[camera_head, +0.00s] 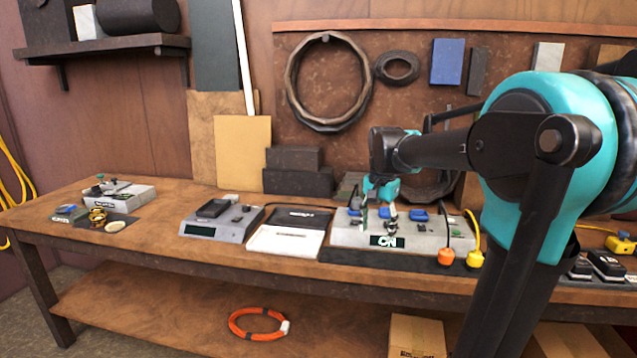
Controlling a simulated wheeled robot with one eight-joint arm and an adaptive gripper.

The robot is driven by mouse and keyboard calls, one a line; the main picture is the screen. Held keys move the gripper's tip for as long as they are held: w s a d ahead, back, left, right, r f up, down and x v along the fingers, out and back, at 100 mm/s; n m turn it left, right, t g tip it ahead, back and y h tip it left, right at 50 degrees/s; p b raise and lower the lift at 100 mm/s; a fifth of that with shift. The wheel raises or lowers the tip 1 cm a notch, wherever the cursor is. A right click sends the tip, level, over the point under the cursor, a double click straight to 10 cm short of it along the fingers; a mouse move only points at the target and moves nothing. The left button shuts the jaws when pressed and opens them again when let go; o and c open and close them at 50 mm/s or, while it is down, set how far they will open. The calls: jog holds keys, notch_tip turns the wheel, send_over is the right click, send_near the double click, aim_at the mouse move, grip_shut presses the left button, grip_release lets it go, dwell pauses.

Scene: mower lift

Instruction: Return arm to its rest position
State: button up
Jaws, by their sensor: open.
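My arm reaches in from the right, its teal and black links covering the right part of the view. My gripper (378,208) is at the end of the arm, pointing down over the grey box (345,236) with blue parts on its top and a dark label on its front. The gripper is small here; its fingers are apart and I see nothing held between them. I cannot tell whether the fingertips touch the box or the blue parts (418,215).
The wooden workbench (150,240) also holds a grey device (215,220), a white booklet (285,240) and a station (120,195) at left. Orange (446,256) and yellow (475,258) plugs hang by the box. Black packs (606,265) lie at right. An orange cable (258,325) lies on the lower shelf.

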jog(key=s+d+f+n+t, duration=0.3)
jog(key=s+f+n, duration=0.5)
jog(key=s+f, duration=1.1)
jog(key=shift+f, duration=0.75)
